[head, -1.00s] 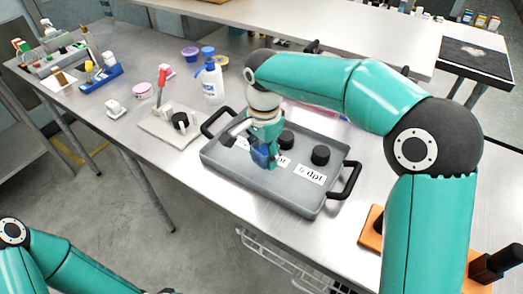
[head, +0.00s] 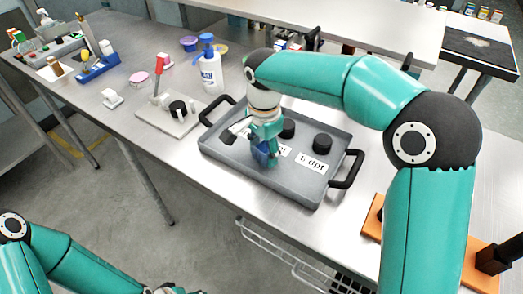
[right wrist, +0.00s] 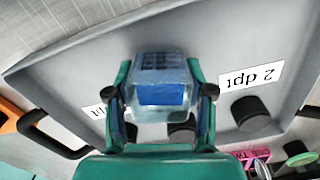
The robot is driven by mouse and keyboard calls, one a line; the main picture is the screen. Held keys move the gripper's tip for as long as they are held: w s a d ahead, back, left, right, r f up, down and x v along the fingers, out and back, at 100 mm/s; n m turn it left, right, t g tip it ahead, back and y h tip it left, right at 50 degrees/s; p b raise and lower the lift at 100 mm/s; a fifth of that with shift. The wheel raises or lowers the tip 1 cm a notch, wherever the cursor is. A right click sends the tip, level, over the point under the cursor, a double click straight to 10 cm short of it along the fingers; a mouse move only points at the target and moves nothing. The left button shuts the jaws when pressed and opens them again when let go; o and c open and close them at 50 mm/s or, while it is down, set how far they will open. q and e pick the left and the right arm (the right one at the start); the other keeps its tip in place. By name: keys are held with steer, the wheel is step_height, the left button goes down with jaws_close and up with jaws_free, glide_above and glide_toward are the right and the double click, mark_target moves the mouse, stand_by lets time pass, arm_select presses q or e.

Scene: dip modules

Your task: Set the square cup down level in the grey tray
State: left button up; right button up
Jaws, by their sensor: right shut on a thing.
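The square cup (head: 262,152) is small, blue and see-through. My right gripper (head: 265,143) is shut on it, over the left-middle part of the grey tray (head: 268,187). In the right wrist view, the cup (right wrist: 162,85) sits between the two fingers of the right gripper (right wrist: 160,98), with the tray floor (right wrist: 60,75) behind it. I cannot tell whether the cup's base touches the tray. My left gripper (head: 175,290) shows only as a sliver at the bottom edge, so its jaws are hidden.
Black round knobs (head: 322,143) and white labels (head: 314,163) are in the tray, close right of the cup. Black handles (head: 347,169) stick out at the tray's ends.

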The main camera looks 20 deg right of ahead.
steer(key=shift+f+b, duration=0.3)
steer(key=shift+f, duration=0.15)
steer(key=o, duration=1.1)
steer(key=shift+r, duration=0.15)
step_height(320, 180, up, 12)
steer(key=shift+f, duration=0.2)
